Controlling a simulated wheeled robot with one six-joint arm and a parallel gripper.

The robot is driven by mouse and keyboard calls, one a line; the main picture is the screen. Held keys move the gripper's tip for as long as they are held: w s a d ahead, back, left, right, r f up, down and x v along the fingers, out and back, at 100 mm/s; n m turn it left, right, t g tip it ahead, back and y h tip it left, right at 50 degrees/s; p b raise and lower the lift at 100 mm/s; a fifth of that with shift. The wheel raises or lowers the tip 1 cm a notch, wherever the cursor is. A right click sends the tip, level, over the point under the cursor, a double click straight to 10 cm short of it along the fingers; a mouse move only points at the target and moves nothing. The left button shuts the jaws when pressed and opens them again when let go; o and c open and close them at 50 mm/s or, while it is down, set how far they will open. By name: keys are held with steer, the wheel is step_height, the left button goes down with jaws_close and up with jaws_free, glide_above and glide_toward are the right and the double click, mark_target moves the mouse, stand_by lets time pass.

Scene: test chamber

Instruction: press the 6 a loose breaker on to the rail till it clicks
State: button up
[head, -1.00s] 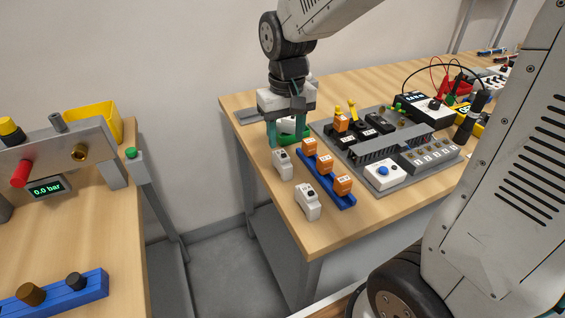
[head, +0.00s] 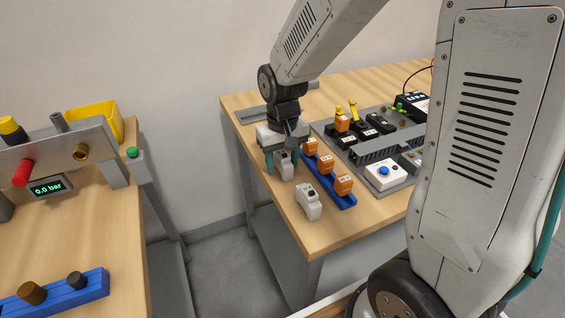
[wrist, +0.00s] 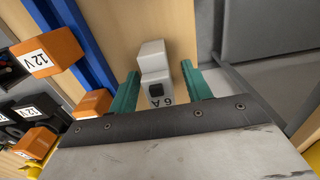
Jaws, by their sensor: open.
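The 6 A breaker (wrist: 156,78) is a white block with a dark toggle. In the wrist view it stands between the two teal fingers of my gripper (wrist: 161,90), with a gap on both sides. In the head view my gripper (head: 283,162) is open around this breaker (head: 286,168) at the near left of the bench. A second white breaker (head: 308,203) stands nearer the bench's front edge. The grey panel (head: 352,170) lies to the right; I cannot make out a bare mounting rail on it for certain.
A blue strip (head: 344,202) with several orange 12 V relays (head: 343,186) lies close right of the breakers. A box with a blue button (head: 383,174) is on the panel. My arm hides the panel's right part. Another bench with a yellow bin (head: 100,118) stands left, across a gap.

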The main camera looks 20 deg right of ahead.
jaws_close()
